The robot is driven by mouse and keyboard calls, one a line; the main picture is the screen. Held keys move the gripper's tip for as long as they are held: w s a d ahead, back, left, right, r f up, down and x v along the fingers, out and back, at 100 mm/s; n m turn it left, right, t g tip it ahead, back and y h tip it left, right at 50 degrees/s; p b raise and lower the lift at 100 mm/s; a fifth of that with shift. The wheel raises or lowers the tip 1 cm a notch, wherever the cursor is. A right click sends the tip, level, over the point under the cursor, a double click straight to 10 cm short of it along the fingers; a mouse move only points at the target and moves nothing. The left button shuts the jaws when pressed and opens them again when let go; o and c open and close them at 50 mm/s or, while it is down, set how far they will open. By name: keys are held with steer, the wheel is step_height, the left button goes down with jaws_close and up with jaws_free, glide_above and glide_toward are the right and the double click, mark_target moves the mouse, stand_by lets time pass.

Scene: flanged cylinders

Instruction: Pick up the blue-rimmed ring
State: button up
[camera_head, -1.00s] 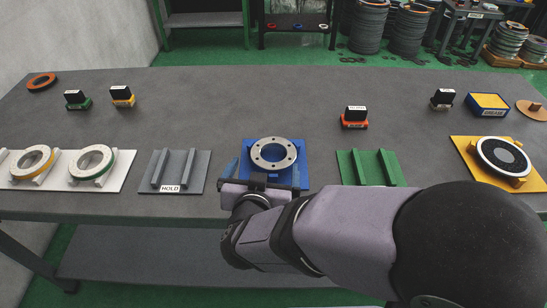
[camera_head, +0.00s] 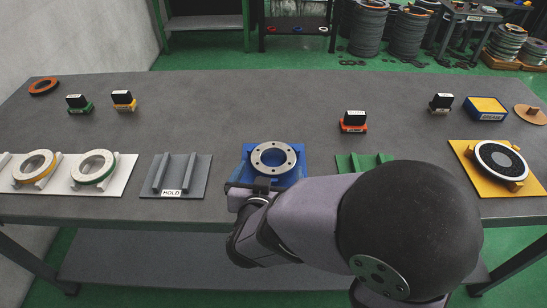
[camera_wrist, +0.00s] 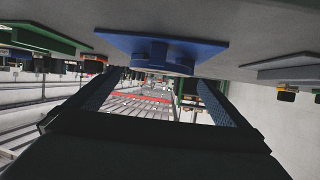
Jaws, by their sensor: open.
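A grey metal ring (camera_head: 273,159) with bolt holes in its flange sits on the blue fixture plate (camera_head: 249,152) at the middle of the table's front. Blue shows under the flange, but I cannot separate a blue rim from the fixture. My gripper (camera_wrist: 160,76) is open, at the near side of the blue fixture. In the head view its body hides the front of the fixture and the fingertips are not clear. In the wrist view, which looks upside down, the two fingers stand apart, with the blue fixture plate (camera_wrist: 160,42) beyond and no object clearly held between them.
A grey HOLD fixture (camera_head: 175,176) lies left and a green fixture (camera_head: 365,163) right, partly behind my arm. A white tray (camera_head: 125,172) bears rings with yellow and green rims. A yellow plate (camera_head: 470,171) bears a round part. Labelled blocks stand behind; the table's middle is clear.

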steer(key=shift+x, duration=2.4)
steer(key=shift+r, duration=0.15)
steer(key=c, duration=1.4)
steer(key=shift+w+r, duration=0.1)
steer(key=shift+r, duration=0.05)
steer(key=shift+c, duration=1.1)
steer(key=shift+r, duration=0.15)
step_height(320, 180, up, 10)
steer(key=p, duration=0.3)
